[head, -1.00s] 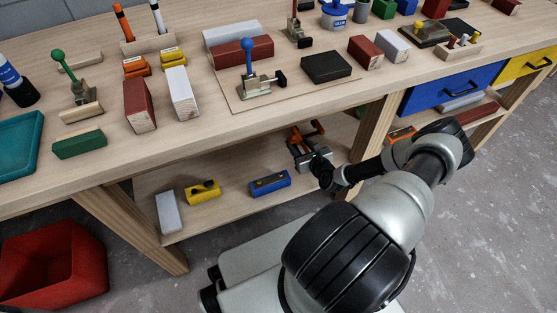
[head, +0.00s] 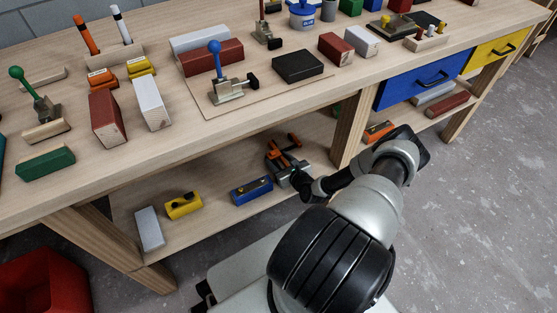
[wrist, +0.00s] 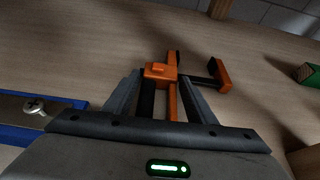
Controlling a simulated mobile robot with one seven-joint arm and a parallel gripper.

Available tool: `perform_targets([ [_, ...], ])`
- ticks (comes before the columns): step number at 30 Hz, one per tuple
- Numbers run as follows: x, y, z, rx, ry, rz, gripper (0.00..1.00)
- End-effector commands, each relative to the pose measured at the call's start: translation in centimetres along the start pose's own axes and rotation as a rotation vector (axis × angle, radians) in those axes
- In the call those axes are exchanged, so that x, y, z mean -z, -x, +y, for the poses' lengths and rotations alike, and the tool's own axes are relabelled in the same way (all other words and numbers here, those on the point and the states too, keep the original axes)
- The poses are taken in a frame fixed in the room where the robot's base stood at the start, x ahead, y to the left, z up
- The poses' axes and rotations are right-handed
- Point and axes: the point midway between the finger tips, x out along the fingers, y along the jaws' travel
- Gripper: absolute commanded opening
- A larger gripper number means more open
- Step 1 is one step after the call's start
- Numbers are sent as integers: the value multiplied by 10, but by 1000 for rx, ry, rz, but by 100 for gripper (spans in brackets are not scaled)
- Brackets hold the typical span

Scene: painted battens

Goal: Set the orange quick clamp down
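In the head view the clamp (head: 281,146) is over the lower shelf (head: 215,168) of the workbench, close to the boards. My gripper (head: 291,175) is just in front of it. I cannot tell whether the clamp touches the shelf.
The bench top (head: 150,165) overhangs the shelf.

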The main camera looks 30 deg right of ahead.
Motion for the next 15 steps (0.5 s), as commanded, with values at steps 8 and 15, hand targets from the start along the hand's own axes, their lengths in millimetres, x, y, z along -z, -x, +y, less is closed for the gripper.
perform_targets([
  [8,0,0,0,0,0,0,62],
  [15,-5,13,0,0,-2,1,62],
])
